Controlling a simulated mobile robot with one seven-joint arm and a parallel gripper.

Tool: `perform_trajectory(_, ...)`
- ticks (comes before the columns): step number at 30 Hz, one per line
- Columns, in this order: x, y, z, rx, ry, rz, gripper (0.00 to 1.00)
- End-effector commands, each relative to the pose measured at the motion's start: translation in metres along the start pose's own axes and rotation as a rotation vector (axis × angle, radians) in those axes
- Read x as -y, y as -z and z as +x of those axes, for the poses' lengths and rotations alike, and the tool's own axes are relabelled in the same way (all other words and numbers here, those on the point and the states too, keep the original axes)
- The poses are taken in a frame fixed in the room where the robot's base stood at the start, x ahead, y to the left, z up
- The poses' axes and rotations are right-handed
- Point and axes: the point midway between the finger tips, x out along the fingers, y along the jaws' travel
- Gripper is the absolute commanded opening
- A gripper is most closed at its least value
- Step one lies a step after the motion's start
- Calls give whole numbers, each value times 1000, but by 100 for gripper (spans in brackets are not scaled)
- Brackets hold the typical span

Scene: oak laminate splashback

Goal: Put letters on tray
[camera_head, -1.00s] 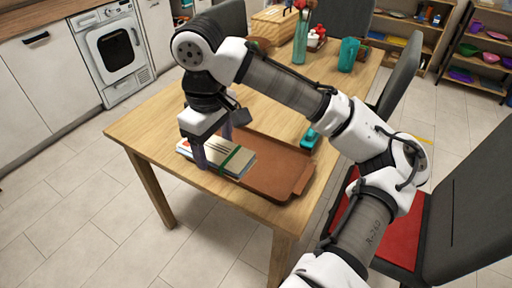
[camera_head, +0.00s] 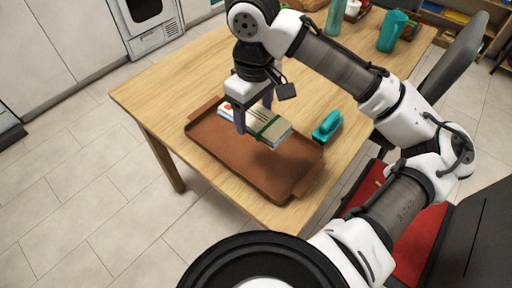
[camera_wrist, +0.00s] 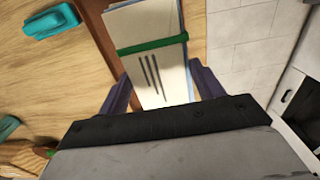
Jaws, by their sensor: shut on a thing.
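The letters (camera_head: 270,127) are a bundle of pale envelopes with a green band around it. My gripper (camera_head: 254,114) is shut on the bundle, one finger on each side. The brown tray (camera_head: 225,158) lies on the wooden table, and the letters are above its far part, with a shadow on the tray floor below them. In the wrist view the bundle (camera_wrist: 148,25) sits between the purple fingers of my gripper (camera_wrist: 162,88). Part of the tray (camera_wrist: 97,22) shows beside it; the rest is hidden.
A teal-handled object (camera_head: 327,126) lies on the table just right of the tray. A teal cup (camera_head: 392,30) stands at the table's far side. The table (camera_head: 165,85) is clear left of the tray. A chair with a red seat (camera_head: 405,225) is at the right.

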Motion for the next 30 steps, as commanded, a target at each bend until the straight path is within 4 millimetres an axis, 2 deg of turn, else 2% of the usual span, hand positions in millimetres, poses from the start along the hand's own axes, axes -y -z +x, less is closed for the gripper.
perform_trajectory(6, 0, -1, 60, 3, 2, 2, 43)
perform_trajectory(12, 0, -1, 106, 1, 0, 2, 43)
perform_trajectory(19, -1, -1, 127, 1, 0, 2, 43)
perform_trajectory(25, -1, -1, 155, 0, 0, 2, 43)
perform_trajectory(30, -1, 0, 162, -1, -2, 2, 43)
